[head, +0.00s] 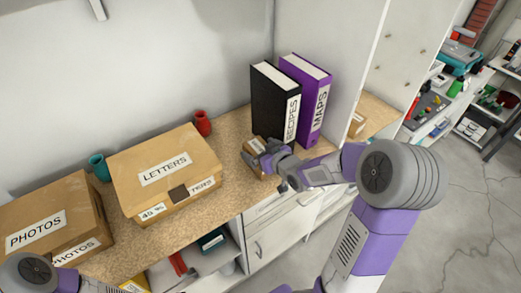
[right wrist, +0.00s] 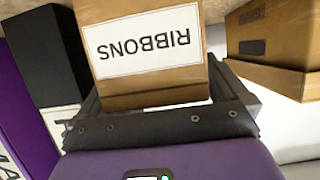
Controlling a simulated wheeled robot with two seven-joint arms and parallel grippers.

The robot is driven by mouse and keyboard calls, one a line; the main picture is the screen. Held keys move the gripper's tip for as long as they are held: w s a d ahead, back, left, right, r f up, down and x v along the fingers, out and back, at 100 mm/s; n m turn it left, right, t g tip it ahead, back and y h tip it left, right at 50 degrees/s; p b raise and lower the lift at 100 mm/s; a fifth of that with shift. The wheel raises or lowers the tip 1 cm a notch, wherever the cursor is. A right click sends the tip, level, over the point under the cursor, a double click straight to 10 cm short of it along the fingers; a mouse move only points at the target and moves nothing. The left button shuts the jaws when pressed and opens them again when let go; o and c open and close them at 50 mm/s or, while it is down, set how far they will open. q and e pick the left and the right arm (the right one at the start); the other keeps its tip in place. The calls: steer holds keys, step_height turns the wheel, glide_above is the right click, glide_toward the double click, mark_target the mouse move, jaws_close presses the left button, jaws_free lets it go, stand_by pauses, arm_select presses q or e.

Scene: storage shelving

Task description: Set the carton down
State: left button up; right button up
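The small brown carton labelled RIBBONS (right wrist: 150,50) is between the fingers of my right gripper (right wrist: 150,95), which close in on both its sides. In the head view the carton (head: 253,146) is at the right part of the wooden shelf top (head: 232,190), in front of the black binder. My right gripper (head: 268,158) reaches it from the right and partly hides it. I cannot tell whether its underside touches the surface. My left gripper is not in view; only part of my left arm shows at the lower left.
The LETTERS box (head: 165,165) and PHOTOS box (head: 50,215) stand to the left. A teal cup (head: 99,168) and red cup (head: 202,122) stand behind. The black RECIPES binder (head: 275,105) and purple MAPS binder (head: 308,100) stand upright beside a white panel (head: 335,50).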

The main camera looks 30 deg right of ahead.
steer(key=shift+r, duration=0.1)
steer(key=shift+s+r+p, duration=0.15)
steer(key=shift+r+p, duration=0.05)
steer(key=shift+p, duration=0.1)
steer(key=b+v, duration=0.1)
steer(key=v, duration=1)
steer(key=shift+s+b, duration=0.35)
steer(key=shift+b, duration=0.05)
